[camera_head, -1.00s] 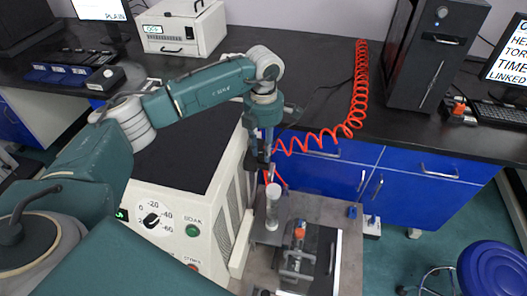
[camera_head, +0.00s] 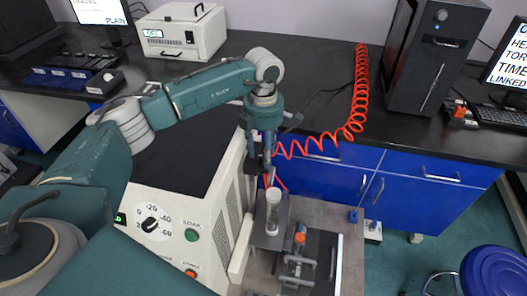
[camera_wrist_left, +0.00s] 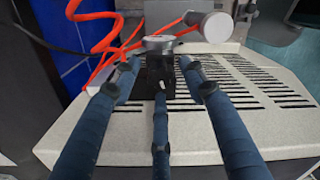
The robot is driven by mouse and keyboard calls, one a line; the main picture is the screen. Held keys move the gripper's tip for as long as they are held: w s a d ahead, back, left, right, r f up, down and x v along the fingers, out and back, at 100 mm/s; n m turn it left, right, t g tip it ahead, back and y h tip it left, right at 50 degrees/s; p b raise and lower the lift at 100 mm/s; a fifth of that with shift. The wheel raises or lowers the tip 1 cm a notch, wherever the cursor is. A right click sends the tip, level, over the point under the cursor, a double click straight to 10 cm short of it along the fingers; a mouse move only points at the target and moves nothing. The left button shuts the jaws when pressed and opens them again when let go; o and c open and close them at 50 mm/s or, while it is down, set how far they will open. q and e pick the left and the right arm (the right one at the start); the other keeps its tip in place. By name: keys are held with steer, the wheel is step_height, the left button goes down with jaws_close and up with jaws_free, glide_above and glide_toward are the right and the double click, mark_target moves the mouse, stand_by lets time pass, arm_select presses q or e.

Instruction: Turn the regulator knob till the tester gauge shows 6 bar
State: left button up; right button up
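My left gripper (camera_head: 262,172) points down beside the cream tester cabinet (camera_head: 222,215). The left wrist view shows its blue fingers (camera_wrist_left: 160,80) spread around a small black regulator part (camera_wrist_left: 161,72), with visible gaps at the sides. I cannot tell whether any finger touches it. A round grey metal piece (camera_wrist_left: 158,43), perhaps a gauge, sits just past the black part; no readable face shows. In the head view the gripper hides the regulator. My right gripper is not in view.
A red coiled hose (camera_head: 355,105) hangs close behind the gripper. A pale upright cylinder (camera_head: 272,212) and an orange-topped clamp fixture (camera_head: 298,250) stand nearby. A black computer tower (camera_head: 435,60) and a white box (camera_head: 180,32) stand on the dark bench.

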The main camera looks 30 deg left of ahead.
mark_target(263, 156)
arm_select(q)
step_height(263, 156, up, 12)
stand_by(0.7)
stand_by(1.2)
step_height(263, 156, down, 13)
steer(key=n+p, duration=0.6)
steer(key=n, duration=0.9)
steer(key=shift+r, duration=0.1)
